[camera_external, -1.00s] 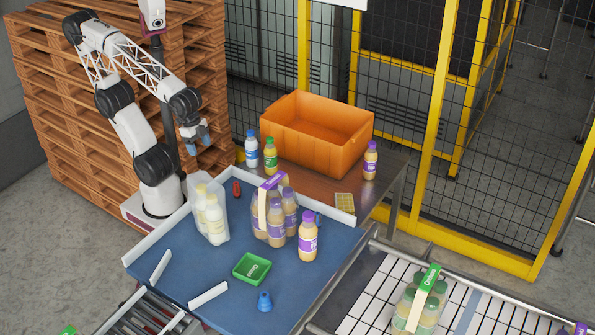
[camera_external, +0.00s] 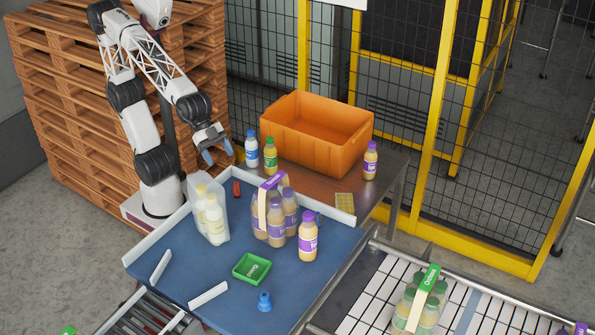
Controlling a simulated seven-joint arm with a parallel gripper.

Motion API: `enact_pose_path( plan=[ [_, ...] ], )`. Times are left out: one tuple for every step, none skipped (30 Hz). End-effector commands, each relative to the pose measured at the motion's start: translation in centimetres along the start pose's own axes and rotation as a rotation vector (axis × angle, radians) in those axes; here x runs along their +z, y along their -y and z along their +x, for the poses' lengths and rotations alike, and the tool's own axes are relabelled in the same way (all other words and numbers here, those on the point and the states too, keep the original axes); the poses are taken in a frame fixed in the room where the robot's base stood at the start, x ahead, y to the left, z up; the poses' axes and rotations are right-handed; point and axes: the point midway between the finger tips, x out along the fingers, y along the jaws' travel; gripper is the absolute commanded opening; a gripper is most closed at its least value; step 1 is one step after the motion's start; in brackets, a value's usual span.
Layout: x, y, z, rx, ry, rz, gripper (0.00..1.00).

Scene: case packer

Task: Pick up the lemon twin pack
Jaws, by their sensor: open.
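The lemon twin pack (camera_external: 213,222) stands upright at the left of the blue table. It looks like two pale bottles with yellow caps in a clear wrap; I cannot read a label. My gripper (camera_external: 219,154) is open and empty, in the air above and behind the pack, apart from it. Its blue fingers point down and to the right.
A purple-capped multipack (camera_external: 267,215) stands just right of the twin pack, and a single purple-capped bottle (camera_external: 308,238) is beside it. A green tray (camera_external: 252,268) and a blue cone-like piece (camera_external: 264,302) lie in front. Behind stands an orange crate (camera_external: 316,134). White rails (camera_external: 155,236) edge the blue table.

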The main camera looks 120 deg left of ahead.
Motion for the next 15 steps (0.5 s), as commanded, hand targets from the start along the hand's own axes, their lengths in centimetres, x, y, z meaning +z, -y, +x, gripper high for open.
enact_pose_path(
  plan=[
    [-1.4,-0.7,0.5,0.005,-0.037,0.016,0.69],
    [-2.1,-1.0,0.8,0.005,-0.061,0.024,0.69],
    [-3.0,-1.5,1.1,0.006,-0.091,0.033,0.69],
    [-3.6,-1.9,1.2,0.008,-0.114,0.039,0.69],
    [-4.2,-2.2,1.4,0.008,-0.137,0.045,0.69],
    [-5.0,-2.8,1.6,0.01,-0.169,0.052,0.69],
    [-5.6,-3.3,1.8,0.012,-0.194,0.057,0.69],
    [-6.2,-3.8,2.0,0.013,-0.22,0.062,0.69],
    [-7.2,-4.5,2.2,0.015,-0.256,0.068,0.69],
    [-7.9,-5.1,2.4,0.016,-0.284,0.073,0.69],
    [-8.6,-5.6,2.5,0.018,-0.314,0.078,0.69],
    [-9.5,-6.5,2.6,0.02,-0.352,0.084,0.69],
    [-10.1,-7.0,2.7,0.021,-0.381,0.088,0.69],
    [-10.8,-7.7,2.8,0.023,-0.409,0.093,0.69],
    [-11.6,-8.4,2.9,0.024,-0.446,0.097,0.69]
  ],
)
